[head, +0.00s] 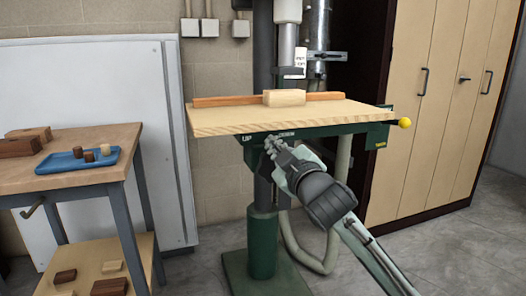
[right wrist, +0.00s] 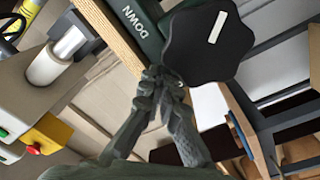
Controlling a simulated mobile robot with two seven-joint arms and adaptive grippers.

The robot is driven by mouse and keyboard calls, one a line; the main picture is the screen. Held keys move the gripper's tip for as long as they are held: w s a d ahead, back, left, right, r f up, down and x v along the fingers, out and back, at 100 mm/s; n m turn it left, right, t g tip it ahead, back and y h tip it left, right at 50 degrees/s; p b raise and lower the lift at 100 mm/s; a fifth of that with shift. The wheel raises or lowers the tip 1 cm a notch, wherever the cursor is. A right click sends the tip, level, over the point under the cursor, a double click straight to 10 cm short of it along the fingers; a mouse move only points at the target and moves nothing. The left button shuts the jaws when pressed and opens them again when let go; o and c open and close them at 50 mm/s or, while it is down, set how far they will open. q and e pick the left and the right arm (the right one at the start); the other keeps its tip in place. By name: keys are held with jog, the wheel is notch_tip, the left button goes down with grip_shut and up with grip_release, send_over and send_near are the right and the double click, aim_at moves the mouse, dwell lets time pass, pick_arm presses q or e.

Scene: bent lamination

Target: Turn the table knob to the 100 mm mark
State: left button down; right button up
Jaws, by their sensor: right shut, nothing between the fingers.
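The table knob (right wrist: 198,42) is a black lobed knob with a white line on its face. In the right wrist view it sits beside the green plate marked DOWN (right wrist: 133,20). In the head view I cannot make it out; my right gripper and arm cover that part below the table edge. My right gripper (right wrist: 160,82) is shut and empty, its fingertips at or close to the knob's rim; I cannot tell whether they touch. In the head view this gripper (head: 272,145) is under the front edge of the wooden drill-press table (head: 235,121). No mark scale is readable.
A wooden block (head: 284,98) rests on the table against an orange-brown fence (head: 225,101). A yellow ball (head: 404,122) sticks out at the table's right end. A workbench with a blue tray (head: 58,166) stands left. A tall wooden cabinet (head: 425,120) is right.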

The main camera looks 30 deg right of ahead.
aim_at(273, 182)
jog(key=shift+o, duration=1.2)
jog(key=f, duration=0.1)
jog(key=d+f+g, duration=0.1)
jog(key=f, duration=0.1)
jog(key=shift+f, duration=0.3)
jog(key=shift+o, duration=1.1)
jog(key=shift+s+f, duration=0.1)
jog(key=shift+f, duration=0.05)
jog(key=o, duration=0.5)
jog(key=shift+a+f, duration=0.1)
jog(key=shift+a, duration=0.05)
jog(key=o, duration=0.7)
jog(key=shift+w+f, duration=0.15)
jog(key=shift+w, duration=0.3)
jog(key=o, duration=0.3)
jog(key=shift+s+a+r, duration=0.1)
jog(key=shift+r, duration=0.2)
pick_arm(q)
jog(key=shift+d, duration=0.15)
pick_arm(e)
jog(key=shift+o, duration=0.2)
jog(key=shift+r, duration=0.1)
pick_arm(q)
jog(key=shift+w, duration=0.1)
pick_arm(e)
jog(key=shift+s, duration=0.1)
